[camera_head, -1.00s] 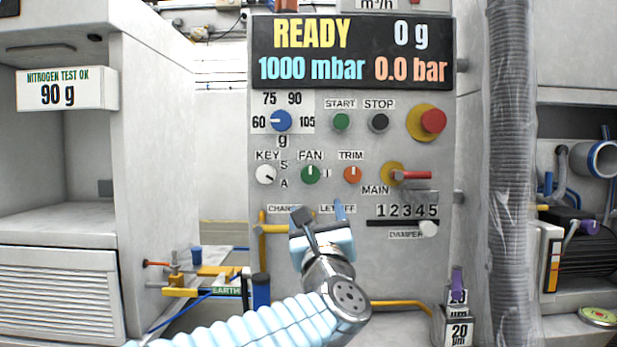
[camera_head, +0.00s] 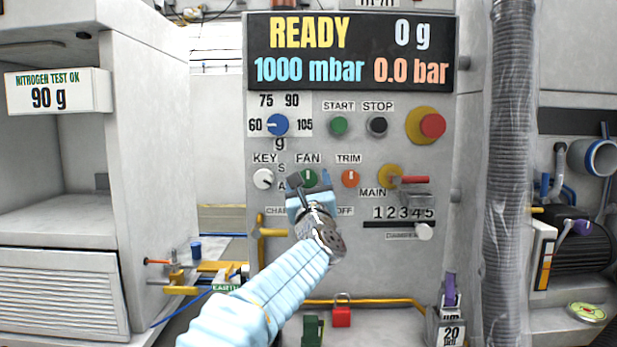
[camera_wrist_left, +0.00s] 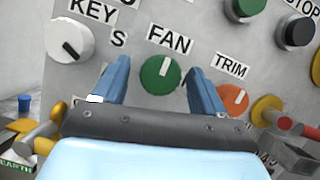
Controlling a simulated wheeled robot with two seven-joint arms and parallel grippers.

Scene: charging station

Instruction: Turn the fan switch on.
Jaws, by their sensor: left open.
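The fan switch is a round green knob (camera_head: 309,178) with a white pointer line, under the FAN label on the grey control panel (camera_head: 350,280). In the left wrist view the green knob (camera_wrist_left: 160,75) shows between and beyond the two blue fingers, with its line close to upright. My left gripper (camera_head: 310,183) is open in front of the panel at the knob and covers its lower part in the head view. The left wrist view shows the open fingers (camera_wrist_left: 158,82) on either side of the knob; contact cannot be told. My right gripper is not in view.
The white key knob (camera_head: 263,179) is left of the fan knob, and the orange trim knob (camera_head: 350,178) is right. A red-handled main switch (camera_head: 410,180) sticks out farther right. Green start (camera_head: 339,126) and black stop (camera_head: 377,126) buttons are above.

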